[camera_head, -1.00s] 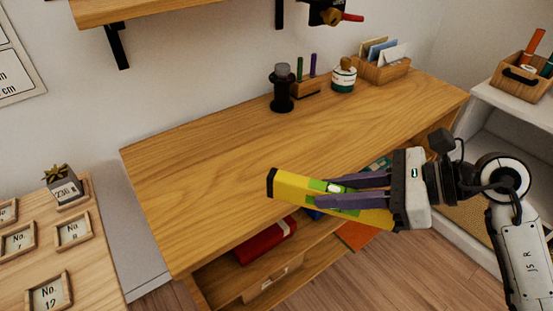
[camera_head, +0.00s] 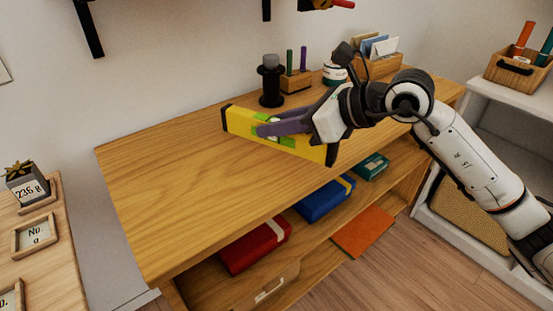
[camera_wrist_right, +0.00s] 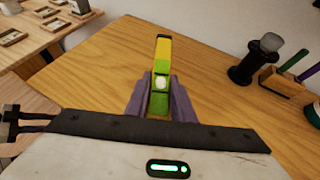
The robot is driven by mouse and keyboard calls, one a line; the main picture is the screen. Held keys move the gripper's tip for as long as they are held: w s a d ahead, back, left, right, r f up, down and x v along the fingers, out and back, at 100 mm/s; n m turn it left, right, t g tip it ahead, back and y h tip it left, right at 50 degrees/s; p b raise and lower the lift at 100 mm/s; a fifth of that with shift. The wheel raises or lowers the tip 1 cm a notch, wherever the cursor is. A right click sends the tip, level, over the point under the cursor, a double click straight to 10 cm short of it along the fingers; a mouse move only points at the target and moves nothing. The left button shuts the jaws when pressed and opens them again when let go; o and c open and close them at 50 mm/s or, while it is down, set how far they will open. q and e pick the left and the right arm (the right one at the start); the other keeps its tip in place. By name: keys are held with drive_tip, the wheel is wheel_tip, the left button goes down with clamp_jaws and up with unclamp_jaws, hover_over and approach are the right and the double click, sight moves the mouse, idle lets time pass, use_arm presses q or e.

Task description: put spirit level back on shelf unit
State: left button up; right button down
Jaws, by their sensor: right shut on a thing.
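The spirit level (camera_head: 240,122) is a yellow bar with green parts and dark ends. My right gripper (camera_head: 262,129) is shut on it, with purple fingers on both sides of its middle. The level lies across the view over the wooden top of the shelf unit (camera_head: 150,195); I cannot tell whether it touches the top. In the right wrist view the level (camera_wrist_right: 163,50) points away between the fingers (camera_wrist_right: 160,95). Lower shelves of the unit show below. My left gripper is not in view.
A black spool-like stand (camera_head: 271,85), a pen block (camera_head: 296,80), a white jar (camera_head: 334,74) and a letter holder (camera_head: 378,64) stand along the back of the top. Red (camera_head: 255,246) and blue (camera_head: 325,198) boxes lie on the shelf below. The top's left part is clear.

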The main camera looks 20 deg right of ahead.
drive_tip(key=shift+f+b, duration=0.4)
drive_tip(key=shift+f, duration=2.55)
drive_tip(key=shift+f, duration=0.15)
drive_tip(key=c, duration=1.5)
unclamp_jaws()
drive_tip(key=shift+c, duration=0.2)
